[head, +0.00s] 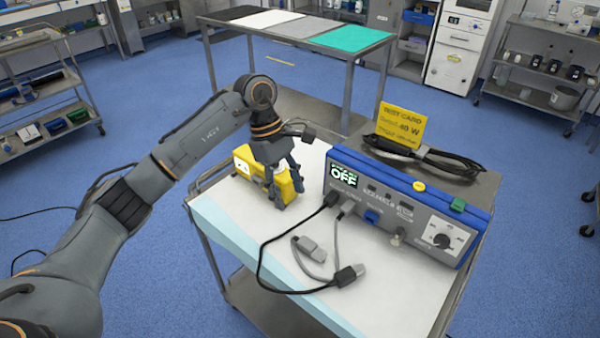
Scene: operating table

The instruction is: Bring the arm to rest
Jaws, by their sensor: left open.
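My left arm (190,140) reaches in from the left over the white-topped cart (225,215). My left gripper (284,192) points down at the yellow block-like device (245,160) on the cart's back left part. Its fingers are open and partly cover the device. I cannot tell whether they touch it. Right of the gripper stands a blue and grey unit (400,210) with a lit screen reading OFF (343,176). My right gripper is not in view.
A black cable (262,262) and a grey cable with plugs (310,250) lie in front of the unit. A yellow card (401,125) and coiled black cable (440,160) are behind it. A steel table (345,52) with coloured mats stands farther back. Blue floor lies open on both sides.

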